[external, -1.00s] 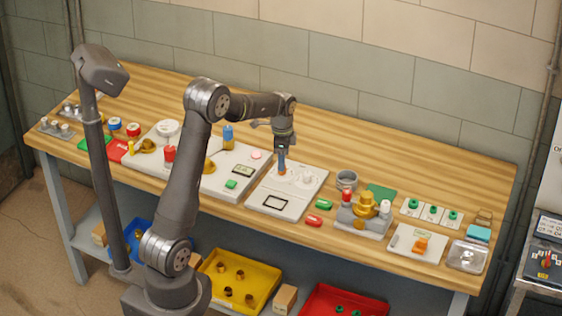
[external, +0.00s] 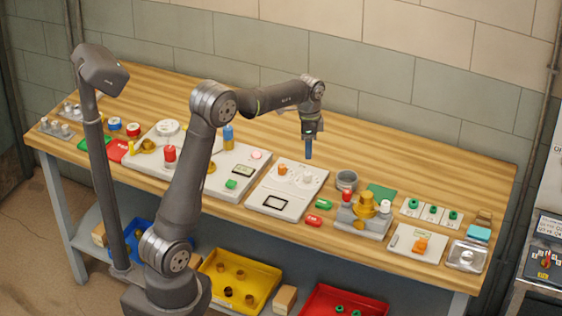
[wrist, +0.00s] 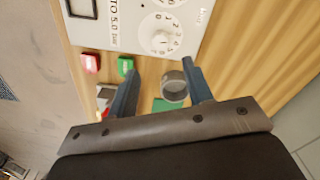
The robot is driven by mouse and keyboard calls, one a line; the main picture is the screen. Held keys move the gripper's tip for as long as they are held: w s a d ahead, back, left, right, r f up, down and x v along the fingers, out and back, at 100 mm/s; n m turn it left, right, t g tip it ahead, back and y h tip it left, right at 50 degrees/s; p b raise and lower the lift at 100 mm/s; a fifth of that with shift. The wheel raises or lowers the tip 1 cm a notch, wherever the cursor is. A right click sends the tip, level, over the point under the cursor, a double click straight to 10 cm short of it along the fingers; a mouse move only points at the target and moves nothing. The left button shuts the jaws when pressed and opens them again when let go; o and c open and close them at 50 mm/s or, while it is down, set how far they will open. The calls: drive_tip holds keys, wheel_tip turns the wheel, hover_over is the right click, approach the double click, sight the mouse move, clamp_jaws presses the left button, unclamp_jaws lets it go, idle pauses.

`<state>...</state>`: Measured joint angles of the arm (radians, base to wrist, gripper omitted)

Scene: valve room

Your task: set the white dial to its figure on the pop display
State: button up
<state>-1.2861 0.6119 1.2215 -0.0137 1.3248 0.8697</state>
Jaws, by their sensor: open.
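The white dial (external: 307,177) sits on the right of a light panel (external: 312,195), beside an orange dial (external: 283,169). In the wrist view the white dial (wrist: 160,40) has a round scale of figures around its knob. The panel's dark-framed display (external: 275,202) is at its front; its figure is too small to read. In the wrist view the display (wrist: 82,6) is cut off at the top, with print ending in "TO 5.0 bar" beside it. My gripper (external: 308,156) is open, empty and pointing down, above the white dial and apart from it.
A grey cup (external: 346,180) stands right of the panel, also between my fingers in the wrist view (wrist: 174,88). Green (external: 324,204) and red (external: 313,221) blocks lie near the front. A brass valve block (external: 365,212) is further right. The bench behind the panel is clear.

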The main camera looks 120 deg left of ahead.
sight(308, 173)
wheel_tip(308, 173, down, 10)
drive_tip(key=shift+d+r, duration=0.1)
drive_tip(key=shift+c, duration=0.2)
drive_tip(key=c, duration=1)
